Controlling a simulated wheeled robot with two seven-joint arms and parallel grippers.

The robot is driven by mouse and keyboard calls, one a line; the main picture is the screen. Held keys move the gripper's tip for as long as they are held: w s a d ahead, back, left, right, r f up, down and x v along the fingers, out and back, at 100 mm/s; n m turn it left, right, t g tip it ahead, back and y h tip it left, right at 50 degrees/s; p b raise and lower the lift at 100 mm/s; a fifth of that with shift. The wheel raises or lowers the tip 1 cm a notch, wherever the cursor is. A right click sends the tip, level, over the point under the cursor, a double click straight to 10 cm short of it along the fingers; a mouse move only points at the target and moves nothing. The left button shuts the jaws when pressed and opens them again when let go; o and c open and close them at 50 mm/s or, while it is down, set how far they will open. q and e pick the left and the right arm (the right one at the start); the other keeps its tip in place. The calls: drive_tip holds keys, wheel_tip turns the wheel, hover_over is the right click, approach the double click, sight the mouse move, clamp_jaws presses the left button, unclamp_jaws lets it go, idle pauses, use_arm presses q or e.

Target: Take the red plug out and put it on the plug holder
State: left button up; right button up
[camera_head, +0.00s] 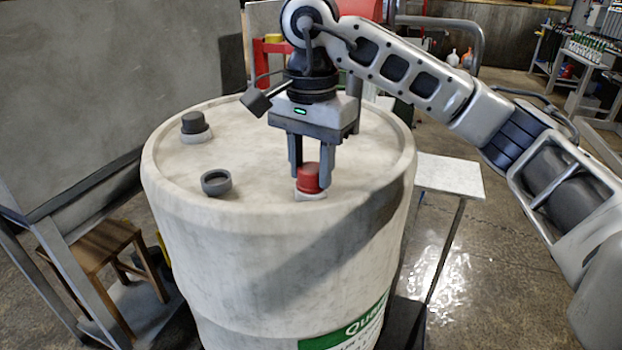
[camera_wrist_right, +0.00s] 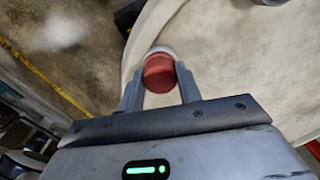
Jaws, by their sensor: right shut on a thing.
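The red plug (camera_head: 309,177) sits upright at the white collar (camera_head: 310,195) near the front rim of the drum top (camera_head: 255,165). My right gripper (camera_head: 311,180) reaches down from above with one finger on each side of the plug, shut on it. In the right wrist view the red plug (camera_wrist_right: 159,72) lies between the fingertips of my right gripper (camera_wrist_right: 160,85). A dark open ring (camera_head: 216,182), possibly the plug holder, stands on the drum top to the left. My left gripper is not in view.
A grey cap on a white collar (camera_head: 194,125) stands at the back left of the drum top. A white side table (camera_head: 449,176) is right of the drum. A wooden stool (camera_head: 103,245) and grey panel (camera_head: 120,85) are at left.

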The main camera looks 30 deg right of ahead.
drive_tip(key=shift+n, duration=0.3)
drive_tip(key=n, duration=0.4)
drive_tip(key=shift+n, duration=0.3)
drive_tip(key=o, duration=1.2)
drive_tip(key=shift+c, duration=0.2)
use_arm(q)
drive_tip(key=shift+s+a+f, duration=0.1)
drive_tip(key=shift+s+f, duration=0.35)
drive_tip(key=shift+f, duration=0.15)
use_arm(e)
drive_tip(key=shift+c, duration=0.4)
drive_tip(key=m, duration=1)
drive_tip(key=shift+m+p, duration=0.3)
drive_tip(key=shift+p, duration=0.05)
drive_tip(key=m, duration=0.4)
drive_tip(key=shift+m, duration=0.3)
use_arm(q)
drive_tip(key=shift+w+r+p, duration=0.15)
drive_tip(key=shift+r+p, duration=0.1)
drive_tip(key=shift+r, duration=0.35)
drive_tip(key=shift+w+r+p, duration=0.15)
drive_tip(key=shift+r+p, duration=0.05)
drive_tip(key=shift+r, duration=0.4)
use_arm(e)
drive_tip(key=m, duration=0.5)
drive_tip(key=shift+m, duration=0.3)
